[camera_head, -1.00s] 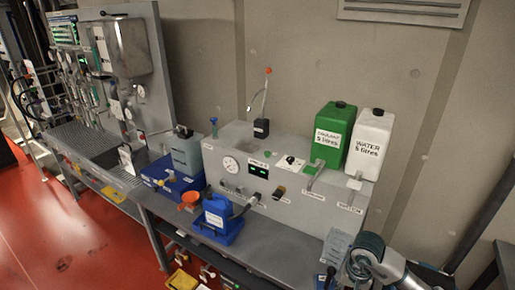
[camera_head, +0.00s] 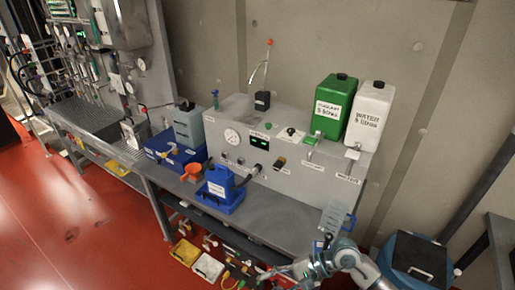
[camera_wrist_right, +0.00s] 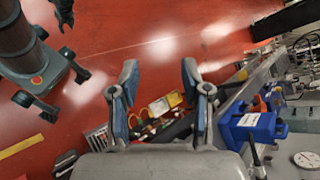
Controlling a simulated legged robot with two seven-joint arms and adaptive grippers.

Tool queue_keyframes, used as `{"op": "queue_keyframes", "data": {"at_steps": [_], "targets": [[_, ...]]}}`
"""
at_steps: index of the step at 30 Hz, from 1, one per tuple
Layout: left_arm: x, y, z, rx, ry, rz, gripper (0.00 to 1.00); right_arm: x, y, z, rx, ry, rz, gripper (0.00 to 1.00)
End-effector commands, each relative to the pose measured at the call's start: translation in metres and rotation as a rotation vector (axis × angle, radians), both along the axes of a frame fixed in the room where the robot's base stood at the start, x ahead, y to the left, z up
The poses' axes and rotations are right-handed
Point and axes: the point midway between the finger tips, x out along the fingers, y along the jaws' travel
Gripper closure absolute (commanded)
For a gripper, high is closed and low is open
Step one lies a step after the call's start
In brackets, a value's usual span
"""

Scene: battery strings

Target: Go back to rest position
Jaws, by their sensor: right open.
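My right arm comes in at the lower right of the head view, and its gripper (camera_head: 300,272) is low in front of the bench's right end. In the right wrist view my right gripper (camera_wrist_right: 160,100) has its two fingers wide apart with nothing between them. Red floor and items under the bench show past the fingers. My left gripper is not visible in the head view.
The grey bench (camera_head: 275,225) carries a machine with a gauge, a green coolant container (camera_head: 333,108), a white water container (camera_head: 369,117), a blue jug (camera_head: 219,187) and a clear jug (camera_head: 335,219). A blue bin (camera_head: 412,262) stands at right. Red floor (camera_head: 75,220) is open at left.

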Motion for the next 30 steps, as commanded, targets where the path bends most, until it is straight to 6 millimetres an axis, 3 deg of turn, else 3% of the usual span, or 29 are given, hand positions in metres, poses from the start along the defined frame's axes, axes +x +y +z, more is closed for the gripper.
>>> {"op": "queue_keyframes", "data": {"at_steps": [1, 4, 7, 9, 11, 13, 15, 17, 18, 20, 21, 24, 27, 30], "targets": [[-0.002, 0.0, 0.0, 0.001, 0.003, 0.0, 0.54, -0.008, 0.021, 0.017, 0.158, 0.116, -0.052, 0.53], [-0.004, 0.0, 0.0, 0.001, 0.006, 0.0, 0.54, -0.008, 0.044, 0.07, 0.517, 0.428, -0.199, 0.53], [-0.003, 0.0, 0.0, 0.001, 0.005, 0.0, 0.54, 0.013, 0.033, 0.113, 0.865, 0.798, -0.354, 0.53], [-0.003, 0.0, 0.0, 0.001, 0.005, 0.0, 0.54, 0.038, 0.009, 0.126, 1.097, 1.078, -0.466, 0.53], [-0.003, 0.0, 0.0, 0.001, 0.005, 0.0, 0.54, 0.06, -0.019, 0.122, 1.291, 1.326, -0.563, 0.53], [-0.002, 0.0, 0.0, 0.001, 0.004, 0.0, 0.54, 0.084, -0.056, 0.099, 1.513, 1.62, -0.677, 0.53], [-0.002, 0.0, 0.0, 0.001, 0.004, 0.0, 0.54, 0.098, -0.093, 0.058, 1.733, 1.911, -0.799, 0.53], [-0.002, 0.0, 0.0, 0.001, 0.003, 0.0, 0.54, 0.1, -0.12, 0.015, 1.913, 2.135, -0.902, 0.53], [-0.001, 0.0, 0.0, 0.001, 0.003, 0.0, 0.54, 0.095, -0.135, -0.015, -1.96, -2.196, 0.937, 0.53], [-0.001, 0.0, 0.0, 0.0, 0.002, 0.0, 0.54, 0.081, -0.152, -0.061, -1.79, -2.0, 0.877, 0.53], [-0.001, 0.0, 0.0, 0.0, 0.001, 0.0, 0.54, 0.068, -0.161, -0.09, -1.689, -1.876, 0.841, 0.53], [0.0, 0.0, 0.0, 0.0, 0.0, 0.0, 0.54, 0.028, -0.173, -0.148, -1.486, -1.602, 0.77, 0.53], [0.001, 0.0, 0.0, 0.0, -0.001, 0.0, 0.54, -0.013, -0.177, -0.189, -1.336, -1.384, 0.722, 0.53], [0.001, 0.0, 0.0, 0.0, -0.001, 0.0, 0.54, -0.053, -0.177, -0.218, -1.22, -1.204, 0.688, 0.53]]}}
